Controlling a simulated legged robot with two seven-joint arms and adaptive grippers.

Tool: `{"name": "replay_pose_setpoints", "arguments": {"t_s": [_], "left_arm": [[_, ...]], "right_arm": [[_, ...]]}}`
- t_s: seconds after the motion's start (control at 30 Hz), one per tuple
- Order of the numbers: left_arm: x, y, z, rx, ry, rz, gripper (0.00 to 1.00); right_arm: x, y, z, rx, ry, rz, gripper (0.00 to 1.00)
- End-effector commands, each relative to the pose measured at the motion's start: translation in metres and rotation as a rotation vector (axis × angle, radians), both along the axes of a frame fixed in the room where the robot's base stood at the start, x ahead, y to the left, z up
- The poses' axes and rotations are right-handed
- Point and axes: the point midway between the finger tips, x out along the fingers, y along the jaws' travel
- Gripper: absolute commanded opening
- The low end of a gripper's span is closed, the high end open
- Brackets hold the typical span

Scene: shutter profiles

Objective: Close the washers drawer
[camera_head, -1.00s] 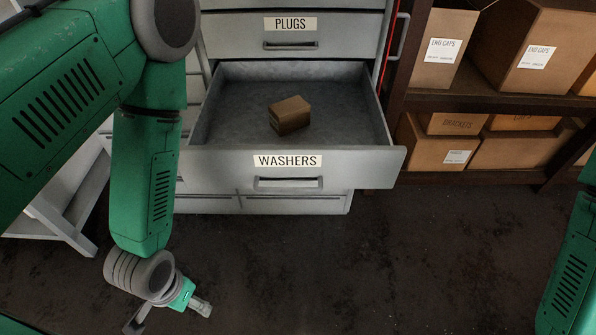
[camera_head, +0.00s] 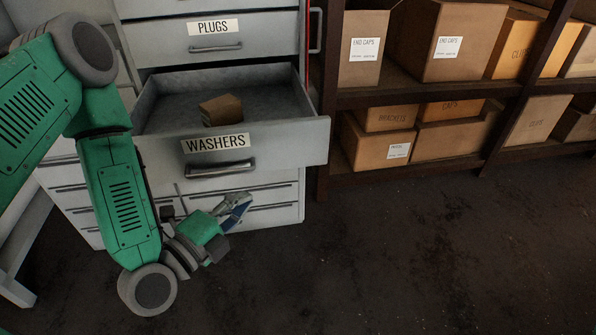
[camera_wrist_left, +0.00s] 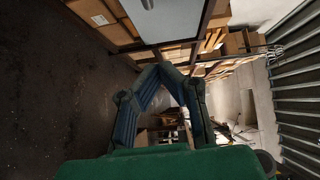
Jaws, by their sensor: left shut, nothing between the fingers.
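The washers drawer (camera_head: 262,153) is pulled out of the grey cabinet in the head view, its labelled front facing me. A small brown box (camera_head: 221,110) lies inside it. The drawer's handle (camera_head: 221,168) is below the label. My left gripper (camera_head: 240,203) is below and in front of the drawer front, apart from the handle, its fingers shut and empty. In the left wrist view its fingers (camera_wrist_left: 158,72) meet at the tips, with a pale grey panel (camera_wrist_left: 160,20) just beyond them. My right gripper is in neither view.
The plugs drawer (camera_head: 214,47) above is shut. Shelves with cardboard boxes (camera_head: 455,45) stand to the right of the cabinet. The dark floor (camera_head: 400,240) in front of the shelves is clear. A pale frame stands at the far left.

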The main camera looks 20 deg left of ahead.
Motion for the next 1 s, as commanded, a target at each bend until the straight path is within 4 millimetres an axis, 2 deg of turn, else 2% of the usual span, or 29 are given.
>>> {"name": "replay_pose_setpoints", "arguments": {"t_s": [0.17, 0.27, 0.63, 0.8, 1.0], "left_arm": [[0.010, -0.002, 0.006, 0.029, -0.037, 0.011, 0.00], [0.025, -0.006, 0.006, 0.027, -0.037, 0.011, 0.00], [0.100, -0.024, 0.005, 0.027, -0.034, 0.011, 0.00], [0.121, -0.009, 0.005, 0.027, -0.032, 0.013, 0.00], [0.131, -0.003, 0.005, 0.027, -0.030, 0.010, 0.00]], "right_arm": [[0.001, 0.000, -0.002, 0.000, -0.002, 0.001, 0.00], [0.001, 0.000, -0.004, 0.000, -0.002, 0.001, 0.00], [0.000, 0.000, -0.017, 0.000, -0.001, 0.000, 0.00], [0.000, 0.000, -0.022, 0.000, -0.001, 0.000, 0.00], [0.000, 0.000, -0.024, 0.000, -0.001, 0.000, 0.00]]}}
